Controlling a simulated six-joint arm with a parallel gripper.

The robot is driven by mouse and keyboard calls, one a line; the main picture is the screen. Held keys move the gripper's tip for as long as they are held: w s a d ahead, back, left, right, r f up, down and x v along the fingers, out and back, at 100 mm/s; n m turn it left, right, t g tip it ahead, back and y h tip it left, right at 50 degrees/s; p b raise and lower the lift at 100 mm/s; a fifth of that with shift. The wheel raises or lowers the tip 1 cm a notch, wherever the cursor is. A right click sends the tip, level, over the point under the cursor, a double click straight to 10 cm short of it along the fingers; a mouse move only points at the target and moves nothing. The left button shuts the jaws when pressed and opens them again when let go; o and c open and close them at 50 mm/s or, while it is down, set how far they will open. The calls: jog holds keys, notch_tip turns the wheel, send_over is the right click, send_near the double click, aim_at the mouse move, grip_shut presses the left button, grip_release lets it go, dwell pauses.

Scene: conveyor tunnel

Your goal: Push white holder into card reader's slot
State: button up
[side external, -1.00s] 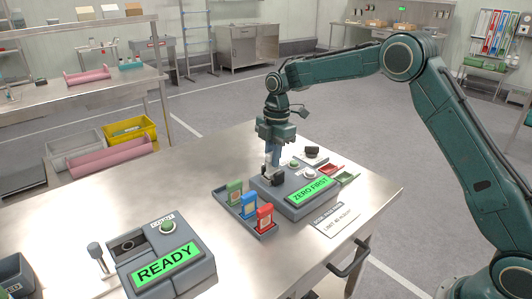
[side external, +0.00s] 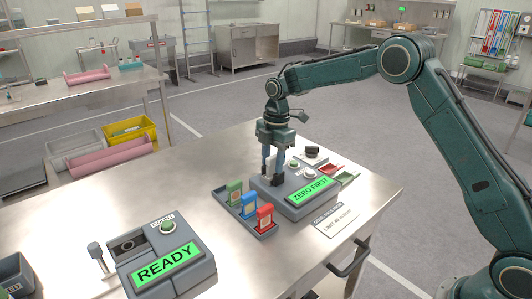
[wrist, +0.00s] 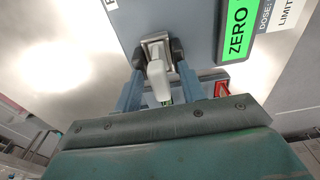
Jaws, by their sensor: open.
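The card reader (side external: 290,201) is the grey box with a green "ZERO FIRST" screen. It also shows in the wrist view (wrist: 200,25). The white holder (wrist: 158,78) stands at the reader's metal-edged slot (wrist: 153,40); how deep it sits is hard to tell. In the side view the holder (side external: 271,168) is a small pale patch between my fingers. My gripper (side external: 270,180) points down over the reader's left end. In the wrist view its dark-tipped fingers (wrist: 156,54) are open, one on each side of the holder.
A tray (side external: 262,233) with green, blue and red holders stands in front of the reader. A grey "READY" device (side external: 165,262) stands at the front left. Small red and green trays (side external: 345,178) lie right of the reader. The table's middle left is clear.

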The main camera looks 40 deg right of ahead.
notch_tip(320, 180, up, 12)
jog(key=d, duration=0.1)
dwell(0.6)
